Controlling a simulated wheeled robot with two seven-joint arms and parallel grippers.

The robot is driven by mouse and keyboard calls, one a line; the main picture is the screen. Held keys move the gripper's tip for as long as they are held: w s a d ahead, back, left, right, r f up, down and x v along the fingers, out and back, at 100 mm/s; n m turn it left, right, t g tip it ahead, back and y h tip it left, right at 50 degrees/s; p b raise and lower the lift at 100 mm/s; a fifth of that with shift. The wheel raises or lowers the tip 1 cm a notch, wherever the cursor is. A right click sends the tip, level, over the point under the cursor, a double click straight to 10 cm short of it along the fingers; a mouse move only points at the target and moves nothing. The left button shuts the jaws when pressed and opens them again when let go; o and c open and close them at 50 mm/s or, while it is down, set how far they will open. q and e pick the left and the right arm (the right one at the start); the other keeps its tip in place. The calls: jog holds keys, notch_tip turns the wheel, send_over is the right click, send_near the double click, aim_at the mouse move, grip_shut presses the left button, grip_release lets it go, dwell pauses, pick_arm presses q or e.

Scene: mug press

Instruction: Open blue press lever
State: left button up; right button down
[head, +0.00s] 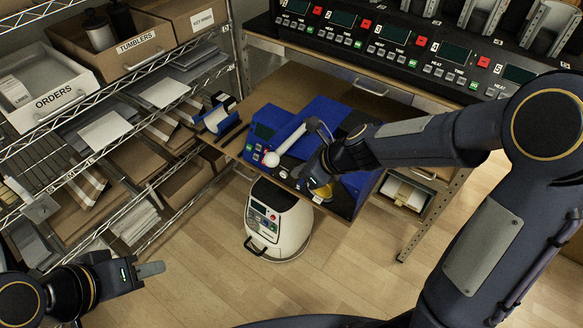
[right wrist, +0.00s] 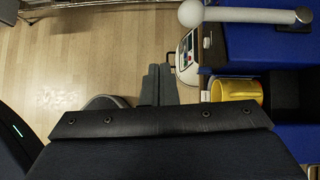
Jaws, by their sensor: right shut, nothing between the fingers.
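The blue press (head: 327,112) stands on the wooden bench. Its white lever (head: 291,140) ends in a white ball knob (head: 272,158) that points toward the front left. In the right wrist view the lever (right wrist: 250,15) crosses the top, with its knob (right wrist: 190,13) at the left. My right gripper (right wrist: 159,70) is shut and empty, its fingertips below and left of the knob in that picture, apart from it. A yellow mug (right wrist: 236,91) lies or stands in the press opening, partly hidden. My left gripper (head: 150,269) is far left, away from the press; its jaw gap is unclear.
A white rounded machine (head: 278,225) stands on the floor under the bench front. A wire shelf with boxes (head: 68,90) fills the left. A row of control panels (head: 400,45) runs along the back. The floor (head: 200,275) between is open.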

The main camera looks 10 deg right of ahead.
jog(key=shift+s+d+r, duration=0.3)
jog(key=shift+s+r, duration=0.35)
jog(key=shift+r, duration=0.05)
jog(key=s+d+r+n, duration=0.4)
jog(key=s+r+n, duration=0.4)
jog(key=s+n, duration=0.25)
jog(key=s+d+n+h, duration=0.2)
jog(key=s+d+n, duration=0.3)
jog(key=s+n, duration=0.6)
jog(key=n, duration=0.3)
jog(key=shift+s+d+f+h, duration=0.3)
jog(key=shift+s+d+f, duration=0.05)
jog(key=shift+d, duration=0.05)
